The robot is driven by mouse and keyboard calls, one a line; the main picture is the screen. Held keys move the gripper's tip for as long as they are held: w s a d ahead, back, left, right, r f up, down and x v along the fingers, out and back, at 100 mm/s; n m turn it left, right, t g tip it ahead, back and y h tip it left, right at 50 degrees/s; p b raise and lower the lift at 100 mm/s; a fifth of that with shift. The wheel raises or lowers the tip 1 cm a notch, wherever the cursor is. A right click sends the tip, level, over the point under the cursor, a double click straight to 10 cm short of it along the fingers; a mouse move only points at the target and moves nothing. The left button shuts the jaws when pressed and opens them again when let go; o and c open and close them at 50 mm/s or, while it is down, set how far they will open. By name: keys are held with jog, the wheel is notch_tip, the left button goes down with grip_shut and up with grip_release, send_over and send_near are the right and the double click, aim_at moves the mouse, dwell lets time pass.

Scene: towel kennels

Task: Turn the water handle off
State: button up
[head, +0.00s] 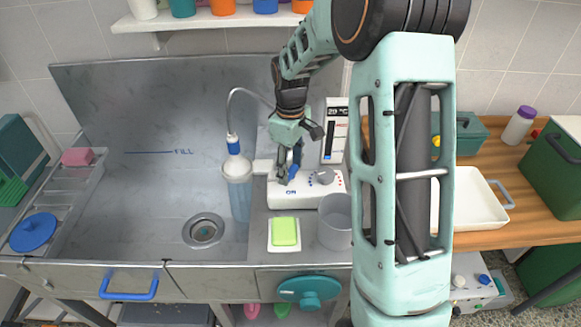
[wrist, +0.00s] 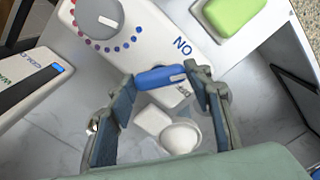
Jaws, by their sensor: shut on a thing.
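The water handle is a short blue lever (wrist: 160,77) on a white control unit (head: 300,193) in the sink area. In the wrist view it lies between the ON and OFF labels, with a white mark near its right end. My gripper (wrist: 166,78) is shut on the handle, one finger at each end. In the head view my gripper (head: 288,172) reaches down to the unit and partly hides the handle (head: 293,172).
A grey dial (head: 325,177) with red and blue dots is on the unit's right. A green soap (head: 285,231) and a grey cup (head: 335,222) stand in front. A temperature display (head: 336,130) stands behind. The basin is open around its drain (head: 203,231).

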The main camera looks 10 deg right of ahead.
aim_at(291, 170)
jog(key=m+b, duration=0.1)
jog(key=m, duration=0.4)
jog(key=shift+m+b, duration=0.3)
jog(key=shift+m, duration=0.1)
jog(key=m, duration=0.5)
jog(key=shift+m+b, duration=0.35)
jog(key=shift+m, duration=0.05)
jog(key=o, duration=1.2)
jog(key=shift+c, duration=0.2)
jog(key=shift+r, duration=0.15)
notch_tip(291, 170, up, 12)
